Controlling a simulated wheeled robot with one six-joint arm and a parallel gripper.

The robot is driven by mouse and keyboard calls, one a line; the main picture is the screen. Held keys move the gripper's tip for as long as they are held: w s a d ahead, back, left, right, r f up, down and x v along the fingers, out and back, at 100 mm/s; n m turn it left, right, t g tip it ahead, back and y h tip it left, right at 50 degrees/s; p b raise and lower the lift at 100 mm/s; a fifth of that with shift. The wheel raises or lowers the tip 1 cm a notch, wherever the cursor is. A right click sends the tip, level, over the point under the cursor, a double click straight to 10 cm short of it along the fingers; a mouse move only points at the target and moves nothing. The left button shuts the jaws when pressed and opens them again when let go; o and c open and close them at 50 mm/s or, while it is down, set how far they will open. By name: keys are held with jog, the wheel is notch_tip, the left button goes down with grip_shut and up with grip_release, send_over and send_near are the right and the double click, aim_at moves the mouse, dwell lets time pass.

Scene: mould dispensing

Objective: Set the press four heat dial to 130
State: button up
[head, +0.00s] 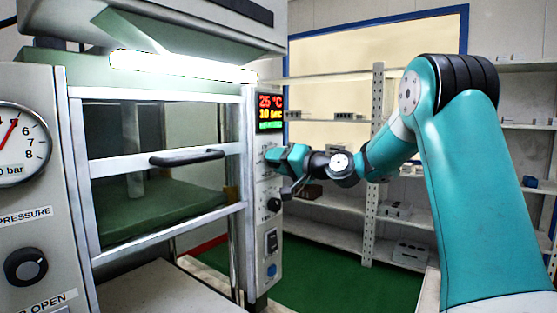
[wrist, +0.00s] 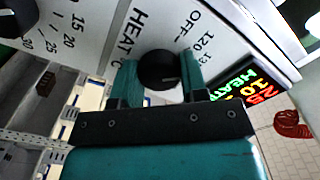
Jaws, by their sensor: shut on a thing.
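My gripper (head: 276,158) reaches in from the right to the narrow control panel at the press's right side. In the wrist view, the black heat dial (wrist: 157,70) sits between its two teal fingers, which are shut on it. The panel beside the dial is printed "HEAT °C", "OFF", "120" and a partly hidden number starting with 13. In the head view the gripper hides the dial. The display (head: 270,111) above reads 25 °C and 10 sec, with a small green line below.
A second black knob (head: 274,204) sits below the gripper, with a switch (head: 271,240) under it. The press door has a black handle (head: 187,157). A pressure gauge (head: 14,140) and pressure knob (head: 26,266) are at left. Shelves (head: 334,235) stand behind my arm.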

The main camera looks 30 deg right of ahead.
jog(key=shift+m, duration=1.1)
jog(key=o, duration=0.9)
jog(key=shift+o, duration=0.2)
jog(key=b+v, duration=1)
jog(key=v, duration=0.7)
jog(key=shift+s+b, duration=0.2)
jog(key=shift+b, duration=0.2)
